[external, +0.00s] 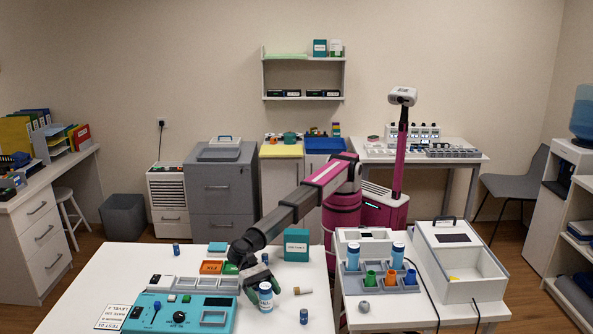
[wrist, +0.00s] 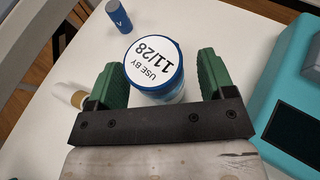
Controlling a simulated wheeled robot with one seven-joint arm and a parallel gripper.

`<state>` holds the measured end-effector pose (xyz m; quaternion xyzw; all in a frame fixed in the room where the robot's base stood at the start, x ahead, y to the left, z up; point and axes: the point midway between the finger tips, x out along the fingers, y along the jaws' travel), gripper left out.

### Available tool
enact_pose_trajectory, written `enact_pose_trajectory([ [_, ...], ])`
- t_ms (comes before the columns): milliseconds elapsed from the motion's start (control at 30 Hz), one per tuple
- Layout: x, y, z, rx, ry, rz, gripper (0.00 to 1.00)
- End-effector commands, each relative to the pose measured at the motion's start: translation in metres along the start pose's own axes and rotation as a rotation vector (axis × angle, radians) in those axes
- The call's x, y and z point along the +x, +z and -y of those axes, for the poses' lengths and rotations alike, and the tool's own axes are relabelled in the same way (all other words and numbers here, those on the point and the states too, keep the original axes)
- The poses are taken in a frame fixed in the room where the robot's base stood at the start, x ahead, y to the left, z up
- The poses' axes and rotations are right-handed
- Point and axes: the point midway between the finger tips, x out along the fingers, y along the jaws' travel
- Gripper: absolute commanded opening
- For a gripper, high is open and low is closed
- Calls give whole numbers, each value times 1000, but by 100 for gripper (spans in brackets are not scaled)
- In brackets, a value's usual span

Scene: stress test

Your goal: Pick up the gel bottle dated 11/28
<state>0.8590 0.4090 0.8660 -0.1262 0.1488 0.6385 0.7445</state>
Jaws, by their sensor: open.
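The gel bottle (wrist: 153,64) has a white lid with a blue rim, and the lid reads "USE BY 11/28" in the wrist view. In the external view the bottle (external: 265,298) stands upright on the front table (external: 150,262). My gripper (wrist: 158,85) is open, with one green finger on each side of the bottle. Whether the fingers touch it I cannot tell. In the external view my gripper (external: 259,281) is just above and around the bottle's upper part.
A small blue cylinder (wrist: 119,21) stands near the bottle, and a white-and-tan piece (wrist: 72,93) lies left of the left finger. A teal device (external: 180,312) is left of the bottle. A teal box (external: 296,245) stands behind. Two similar bottles (external: 353,257) (external: 398,254) stand on the right table.

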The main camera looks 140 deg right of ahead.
Motion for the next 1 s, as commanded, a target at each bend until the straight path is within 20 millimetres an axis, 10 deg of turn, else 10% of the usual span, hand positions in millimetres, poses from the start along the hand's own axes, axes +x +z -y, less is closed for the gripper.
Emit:
enact_pose_trajectory([
  [267,5,0,0,0,-1,0,72],
  [433,5,0,0,0,0,0,19],
  [1000,-10,35,0,-2,0,1,19],
])
